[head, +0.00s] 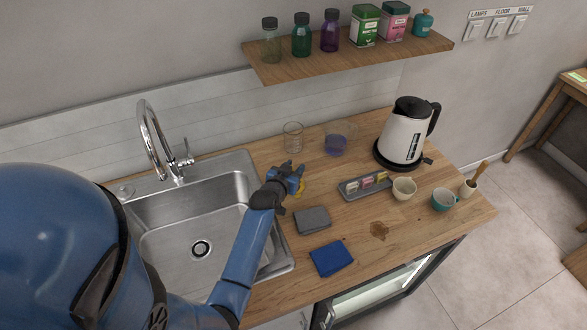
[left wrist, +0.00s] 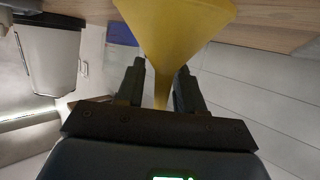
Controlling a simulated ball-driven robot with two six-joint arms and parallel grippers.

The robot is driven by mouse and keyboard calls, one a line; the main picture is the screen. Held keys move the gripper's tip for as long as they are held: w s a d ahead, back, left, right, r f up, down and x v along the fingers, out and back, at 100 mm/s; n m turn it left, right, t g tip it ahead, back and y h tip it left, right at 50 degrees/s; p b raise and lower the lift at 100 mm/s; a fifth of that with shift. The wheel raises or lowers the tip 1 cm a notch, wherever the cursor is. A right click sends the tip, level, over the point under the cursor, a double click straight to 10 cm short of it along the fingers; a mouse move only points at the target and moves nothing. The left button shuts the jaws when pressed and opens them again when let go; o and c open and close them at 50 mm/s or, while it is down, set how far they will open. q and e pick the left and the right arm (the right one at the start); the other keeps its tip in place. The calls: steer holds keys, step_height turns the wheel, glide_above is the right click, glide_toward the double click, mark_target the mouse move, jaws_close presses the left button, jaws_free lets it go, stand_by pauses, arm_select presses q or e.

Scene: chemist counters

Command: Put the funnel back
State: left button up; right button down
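A yellow funnel shows large in the left wrist view (left wrist: 172,30), its wide mouth toward the counter and its narrow stem toward my palm. My left gripper (left wrist: 160,72) has its two dark fingers close on either side of the funnel, at the narrow part of the cone, and appears shut on it. In the head view, the left gripper (head: 297,172) is above the counter, right of the sink; only a bit of the yellow funnel (head: 302,186) shows beside it, the rest hidden by the hand. My right gripper is not in view.
A clear glass (head: 293,138) and a blue-bottomed clear vessel (head: 336,146) stand behind the gripper. The sink (head: 220,205) is left; a jar shelf (head: 300,65) hangs above.

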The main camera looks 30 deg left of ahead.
arm_select(q)
steer(key=shift+o, duration=0.6)
steer(key=shift+r, duration=0.15)
steer(key=shift+s, duration=0.1)
steer(key=s+d+r+t, duration=0.1)
steer(key=s+d+r, duration=0.1)
steer(key=s, duration=1)
steer(key=s+d+r+t+b, duration=0.1)
steer(key=s+d, duration=0.3)
steer(key=s, duration=0.8)
steer(key=s+d+r+t, duration=0.1)
steer(key=s+d+r, duration=0.2)
steer(key=s, duration=0.8)
steer(key=shift+s+r+m+t+h, duration=0.3)
steer(key=shift+s+r+h, duration=0.1)
steer(key=shift+r, duration=0.2)
